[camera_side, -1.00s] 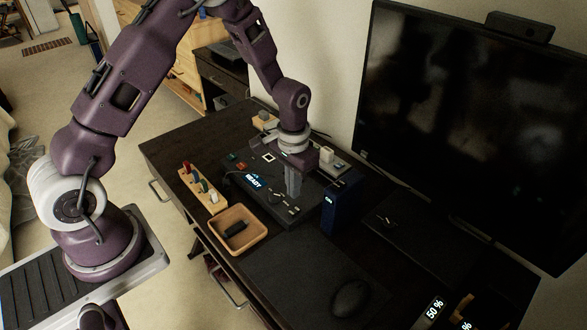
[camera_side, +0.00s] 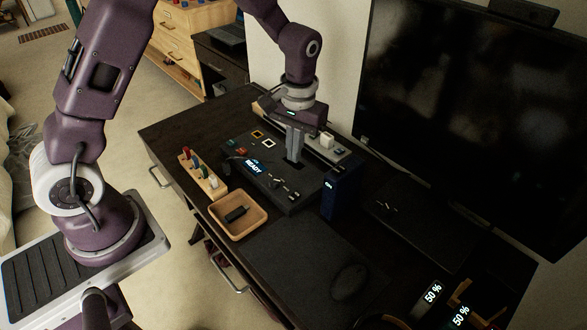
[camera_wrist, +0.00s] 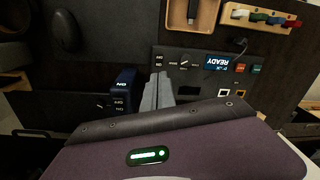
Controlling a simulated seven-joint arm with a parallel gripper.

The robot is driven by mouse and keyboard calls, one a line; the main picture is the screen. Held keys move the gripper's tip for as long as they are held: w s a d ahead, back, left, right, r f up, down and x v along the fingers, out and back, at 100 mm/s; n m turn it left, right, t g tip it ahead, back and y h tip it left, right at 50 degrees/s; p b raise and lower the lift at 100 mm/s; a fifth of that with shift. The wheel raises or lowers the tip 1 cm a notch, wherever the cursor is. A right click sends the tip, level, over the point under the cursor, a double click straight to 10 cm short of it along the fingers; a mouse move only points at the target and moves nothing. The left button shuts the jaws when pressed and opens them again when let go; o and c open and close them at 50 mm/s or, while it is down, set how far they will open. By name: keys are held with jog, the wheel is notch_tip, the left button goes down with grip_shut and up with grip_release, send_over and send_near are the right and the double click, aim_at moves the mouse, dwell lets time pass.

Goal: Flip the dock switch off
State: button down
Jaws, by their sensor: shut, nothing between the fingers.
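The black dock panel (camera_side: 265,190) lies on the desk with a lit READY display (camera_side: 255,167) and several small switches (camera_side: 285,190) toward its front right. The switches and their labels also show in the wrist view (camera_wrist: 183,64). I cannot tell from the pictures which one is the dock switch or its position. My gripper (camera_side: 293,159) is shut and empty, pointing down over the panel's back right part, behind the switches. In the wrist view its fingers (camera_wrist: 160,76) reach the panel's edge region; contact is unclear.
A wooden tray (camera_side: 238,228) holding a black item and a rack of coloured pieces (camera_side: 203,178) lie in front. A white block (camera_side: 326,141) sits behind. A large monitor (camera_side: 470,110) stands right.

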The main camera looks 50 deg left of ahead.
aim_at(291, 197)
jog(key=d+n+y, duration=0.1)
jog(key=n, duration=0.3)
jog(key=d+n+y, duration=0.1)
jog(key=n, duration=0.9)
jog(key=shift+s+d+r+y, duration=0.1)
jog(key=shift+d+r+y, duration=0.1)
jog(key=shift+d+y, duration=0.2)
jog(key=x, duration=0.8)
jog(key=d+x, duration=0.1)
jog(key=x, duration=0.4)
jog(key=shift+f, duration=0.65)
